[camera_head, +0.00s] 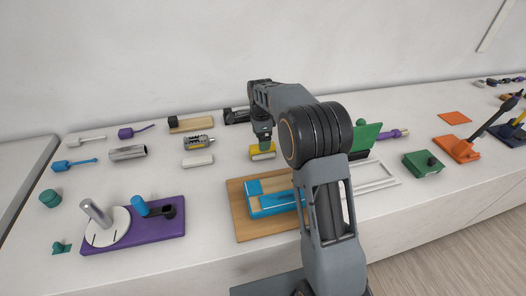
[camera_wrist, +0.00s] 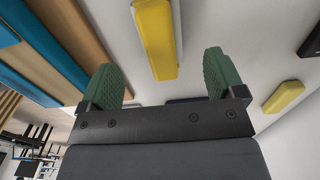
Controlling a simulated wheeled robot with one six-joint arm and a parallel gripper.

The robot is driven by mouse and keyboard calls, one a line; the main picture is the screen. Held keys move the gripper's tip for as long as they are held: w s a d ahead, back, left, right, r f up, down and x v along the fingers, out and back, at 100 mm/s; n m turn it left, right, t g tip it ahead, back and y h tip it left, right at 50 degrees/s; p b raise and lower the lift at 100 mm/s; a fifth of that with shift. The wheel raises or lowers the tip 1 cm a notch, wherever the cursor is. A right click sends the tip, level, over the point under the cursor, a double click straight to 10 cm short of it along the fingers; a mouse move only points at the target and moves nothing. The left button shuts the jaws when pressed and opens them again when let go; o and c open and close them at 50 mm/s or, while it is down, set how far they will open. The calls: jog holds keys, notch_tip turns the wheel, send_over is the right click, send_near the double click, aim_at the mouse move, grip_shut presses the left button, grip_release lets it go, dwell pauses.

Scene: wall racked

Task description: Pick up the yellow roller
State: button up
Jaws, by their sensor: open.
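A yellow piece (camera_head: 261,154), likely the roller, lies on the pale counter behind the wooden board, partly hidden by my gripper (camera_head: 264,143). In the wrist view a long yellow piece (camera_wrist: 155,38) with a flat face lies between the two green fingers, its near end around the fingertips. My gripper (camera_wrist: 162,65) is open, with a gap on both sides of this piece. I cannot tell the height of the fingers over it. A second, smaller yellow piece (camera_wrist: 283,97) lies to the right of the fingers in the wrist view.
A wooden board (camera_head: 242,221) with a blue fixture (camera_head: 285,205) stands in front. A green block (camera_head: 366,136) is to the right, beyond my arm. The wall rises behind.

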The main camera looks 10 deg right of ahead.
aim_at(255, 155)
jog(key=shift+d+f+p, duration=0.15)
jog(key=shift+f+p, duration=0.15)
jog(key=shift+f, duration=1.1)
jog(key=shift+d+f+p, duration=0.1)
jog(key=shift+f+p, duration=0.2)
jog(key=shift+f, duration=1.1)
jog(key=c, duration=1.1)
